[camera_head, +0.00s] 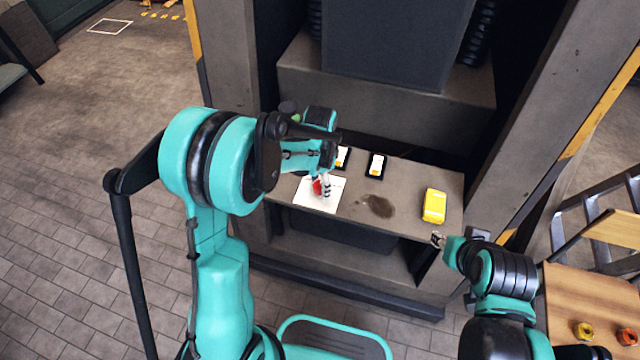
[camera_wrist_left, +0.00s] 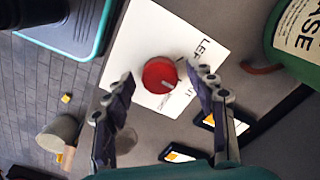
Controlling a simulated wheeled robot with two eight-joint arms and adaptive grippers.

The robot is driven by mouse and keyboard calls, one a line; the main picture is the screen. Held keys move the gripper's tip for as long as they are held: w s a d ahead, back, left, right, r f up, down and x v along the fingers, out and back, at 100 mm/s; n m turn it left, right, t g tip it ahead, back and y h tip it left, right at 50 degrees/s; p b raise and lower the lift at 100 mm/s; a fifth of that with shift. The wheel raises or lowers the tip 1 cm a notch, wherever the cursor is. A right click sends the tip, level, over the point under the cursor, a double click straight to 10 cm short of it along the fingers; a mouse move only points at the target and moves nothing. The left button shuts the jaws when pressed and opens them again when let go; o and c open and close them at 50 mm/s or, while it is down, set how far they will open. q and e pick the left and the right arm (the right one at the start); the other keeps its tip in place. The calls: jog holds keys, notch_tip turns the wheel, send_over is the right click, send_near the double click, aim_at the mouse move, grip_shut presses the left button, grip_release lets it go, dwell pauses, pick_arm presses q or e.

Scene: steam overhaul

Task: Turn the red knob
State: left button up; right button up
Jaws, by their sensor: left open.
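The red knob (camera_wrist_left: 160,75) sits on a white printed sheet (camera_wrist_left: 190,32) on the grey shelf. In the head view the red knob (camera_head: 318,187) is partly hidden by my left gripper (camera_head: 326,190). In the left wrist view my left gripper (camera_wrist_left: 160,85) is open, with one finger on each side of the knob. Gaps show between the fingers and the knob. My right gripper (camera_head: 438,240) is at the shelf's front right edge, away from the knob; its jaw state is too small to tell.
A yellow box (camera_head: 434,206) stands on the right of the shelf (camera_head: 408,188). Two black-framed cards, one of them here (camera_head: 376,165), lie at the back. A dark stain marks the shelf. A green container (camera_wrist_left: 295,35) is near the knob. A wooden table (camera_head: 580,290) stands at right.

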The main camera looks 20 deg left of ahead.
pick_arm(q)
jog(key=c, duration=1.2)
jog(key=shift+o, duration=0.2)
jog(key=shift+n, duration=0.5)
jog(key=n, duration=0.4)
jog(key=shift+n, duration=0.4)
jog(key=n, duration=0.6)
